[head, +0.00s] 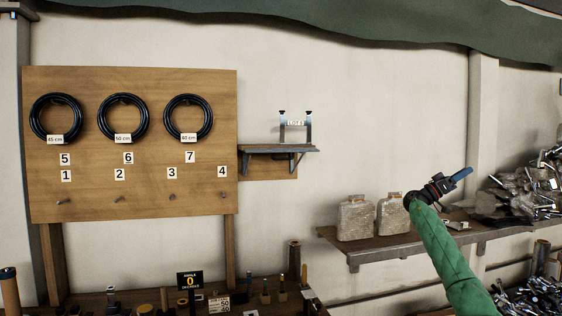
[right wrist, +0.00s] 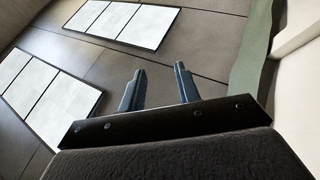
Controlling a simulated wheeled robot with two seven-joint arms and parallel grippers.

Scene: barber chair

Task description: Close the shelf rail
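A small grey wall shelf (head: 280,149) is fixed to the right of the wooden pegboard in the head view. A metal rail (head: 296,130) with two upright posts, black tops and a small white label stands on it. I cannot tell from here whether the rail is open or shut. My right gripper (head: 462,174) is raised at the right of the head view, well to the right of the shelf and apart from it. In the right wrist view my right gripper (right wrist: 159,69) has its two blue fingers apart, with nothing between them. My left gripper is not in view.
The pegboard (head: 140,190) holds black coiled cables on pegs. A lower long shelf (head: 375,252) carries two wrapped blocks (head: 355,218) near my right arm. Piled metal parts (head: 515,190) lie at the far right. A cluttered bench is below. Wall space between shelf and gripper is clear.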

